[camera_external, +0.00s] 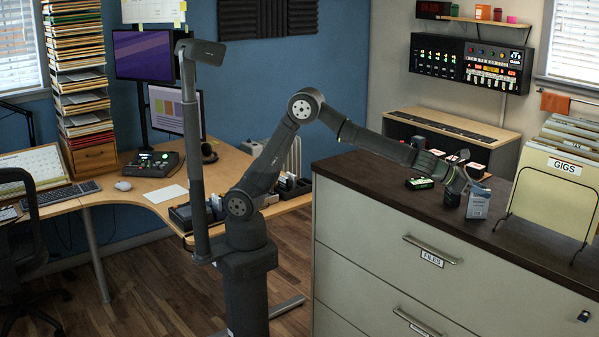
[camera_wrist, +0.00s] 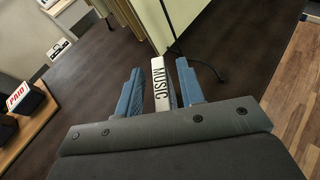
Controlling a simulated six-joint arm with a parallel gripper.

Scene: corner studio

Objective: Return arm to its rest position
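My arm reaches right from its base over the cabinet top, bent at the elbow. My gripper (camera_external: 472,190) is low over the dark top of the filing cabinet (camera_external: 380,235). Beside the fingertips a small pale grey box (camera_external: 478,205) stands upright. In the wrist view my gripper (camera_wrist: 160,90) has its two blue fingers apart. A narrow white piece marked MUSIC (camera_wrist: 161,85) shows between them, with a thin gap on each side; it looks like the same box. I cannot tell whether either finger touches it.
A wire rack of cream folders labelled GIGS (camera_external: 555,185) stands close right of my gripper. A small dark box with green (camera_external: 419,183) lies left of it. A dark upright post (camera_external: 194,150) stands beside my base. The desk (camera_external: 150,195) is at left.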

